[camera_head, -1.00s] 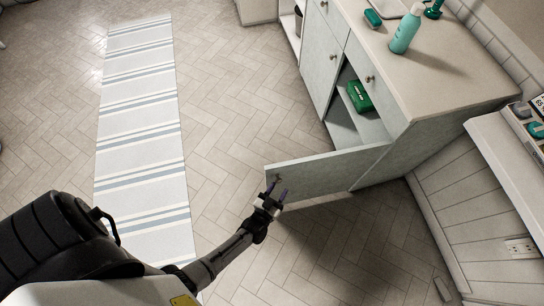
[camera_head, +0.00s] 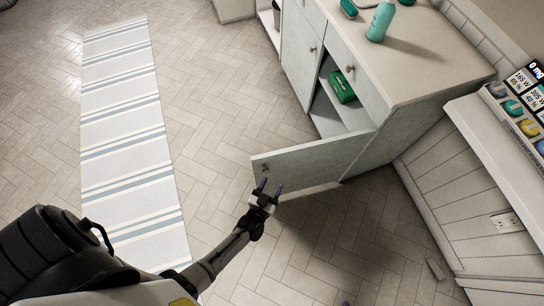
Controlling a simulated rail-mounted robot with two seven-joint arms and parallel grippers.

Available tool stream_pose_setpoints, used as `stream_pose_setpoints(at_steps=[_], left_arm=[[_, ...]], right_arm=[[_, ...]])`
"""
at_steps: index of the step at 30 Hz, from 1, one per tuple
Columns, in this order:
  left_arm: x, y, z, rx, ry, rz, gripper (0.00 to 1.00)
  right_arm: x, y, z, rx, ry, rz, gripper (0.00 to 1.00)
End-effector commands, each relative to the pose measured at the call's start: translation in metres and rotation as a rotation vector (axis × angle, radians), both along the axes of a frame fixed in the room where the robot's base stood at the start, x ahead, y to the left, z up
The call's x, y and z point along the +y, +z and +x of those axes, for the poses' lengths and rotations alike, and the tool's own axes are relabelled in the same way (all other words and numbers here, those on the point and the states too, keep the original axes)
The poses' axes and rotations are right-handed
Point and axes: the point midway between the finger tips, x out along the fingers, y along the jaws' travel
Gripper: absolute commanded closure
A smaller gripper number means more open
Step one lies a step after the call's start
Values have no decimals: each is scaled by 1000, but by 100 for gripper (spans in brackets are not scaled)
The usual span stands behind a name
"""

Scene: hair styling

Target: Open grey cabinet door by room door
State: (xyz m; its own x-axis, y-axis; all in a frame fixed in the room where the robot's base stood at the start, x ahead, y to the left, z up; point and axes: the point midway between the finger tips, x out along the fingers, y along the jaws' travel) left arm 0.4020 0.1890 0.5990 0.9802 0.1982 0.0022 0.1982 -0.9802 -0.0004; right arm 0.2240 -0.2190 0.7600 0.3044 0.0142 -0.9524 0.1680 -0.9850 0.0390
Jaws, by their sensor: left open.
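The grey cabinet (camera_head: 405,127) stands at the right of the head view, with a pale top. Its lower door (camera_head: 318,163) stands swung well out from the front, and a shelf inside is exposed with a green box (camera_head: 342,87) on it. My left gripper (camera_head: 269,187) is open at the door's free edge, close to the small knob there; I cannot tell whether it touches the door. Nothing shows between its fingers. My right gripper is not in view. No room door is in view.
A teal bottle (camera_head: 380,22) and a small teal item (camera_head: 348,8) stand on the cabinet top. A white ledge (camera_head: 482,132) with coloured items is at the right. A striped rug (camera_head: 129,140) lies on the left. The tiled floor between rug and cabinet is clear.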

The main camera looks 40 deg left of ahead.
Motion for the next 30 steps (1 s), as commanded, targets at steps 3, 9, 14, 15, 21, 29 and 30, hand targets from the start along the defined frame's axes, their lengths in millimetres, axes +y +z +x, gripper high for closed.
stream_pose_setpoints(at_steps=[3,9,14,15,21,29,30], left_arm=[[-3,1,-14,2,-1,-1,46],[-12,2,-52,2,-1,-1,46],[-18,2,-82,0,-2,-1,46],[-20,2,-88,-1,-3,-1,46],[-26,2,-114,-4,-4,-2,46],[-29,2,-128,-5,-3,-2,46],[-29,2,-128,-6,-3,-2,46]], right_arm=[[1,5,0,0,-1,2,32],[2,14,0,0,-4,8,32],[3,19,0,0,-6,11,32],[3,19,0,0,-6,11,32],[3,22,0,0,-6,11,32],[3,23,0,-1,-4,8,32],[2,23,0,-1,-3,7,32]])
